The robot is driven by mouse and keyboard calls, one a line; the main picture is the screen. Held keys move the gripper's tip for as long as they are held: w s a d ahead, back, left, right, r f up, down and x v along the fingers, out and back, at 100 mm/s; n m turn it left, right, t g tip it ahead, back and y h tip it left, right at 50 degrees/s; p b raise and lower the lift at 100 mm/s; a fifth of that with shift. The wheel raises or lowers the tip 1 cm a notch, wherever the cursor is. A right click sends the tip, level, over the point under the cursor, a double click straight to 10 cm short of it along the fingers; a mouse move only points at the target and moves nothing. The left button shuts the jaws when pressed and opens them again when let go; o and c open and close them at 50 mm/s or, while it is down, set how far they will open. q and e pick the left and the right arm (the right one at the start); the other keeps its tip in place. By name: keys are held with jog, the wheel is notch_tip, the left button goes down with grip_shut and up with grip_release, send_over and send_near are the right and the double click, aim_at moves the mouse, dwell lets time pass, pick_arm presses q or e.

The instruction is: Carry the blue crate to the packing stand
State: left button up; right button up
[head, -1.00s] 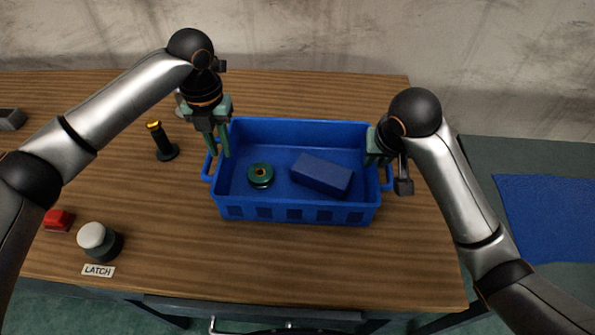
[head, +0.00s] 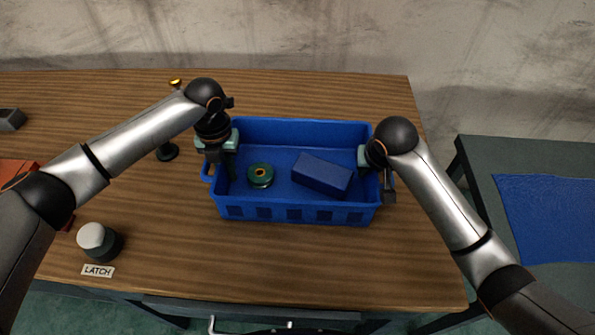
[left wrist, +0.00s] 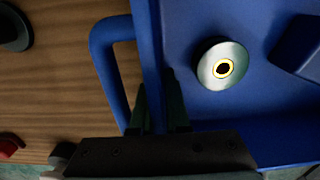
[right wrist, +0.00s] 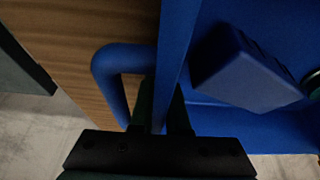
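The blue crate (head: 293,214) stands on the wooden table, with a handle loop at each end. Inside it are a green spool-like disc (head: 261,175) and a dark blue block (head: 322,174). My left gripper (head: 219,168) is at the crate's left wall; in the left wrist view its fingers (left wrist: 159,112) straddle the wall and look closed on it, inside the handle loop (left wrist: 97,70). My right gripper (head: 370,163) is at the right wall; its fingers (right wrist: 162,112) likewise straddle the wall beside the other loop (right wrist: 103,72). The fingertips are partly hidden.
A dark grey stand with a blue mat (head: 550,215) is at the right, separated from the table by a gap. A white-topped knob (head: 93,237) with a LATCH label (head: 98,271) stands front left. A dark post stands behind my left arm. A wall rises behind.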

pick_arm(q)
grip_shut()
pick_arm(e)
grip_shut()
dwell(0.8)
pick_arm(q)
jog(key=shift+w+r, duration=0.1)
jog(key=shift+r, duration=0.1)
pick_arm(e)
jog(key=shift+w+r, duration=0.15)
jog(key=shift+r, duration=0.1)
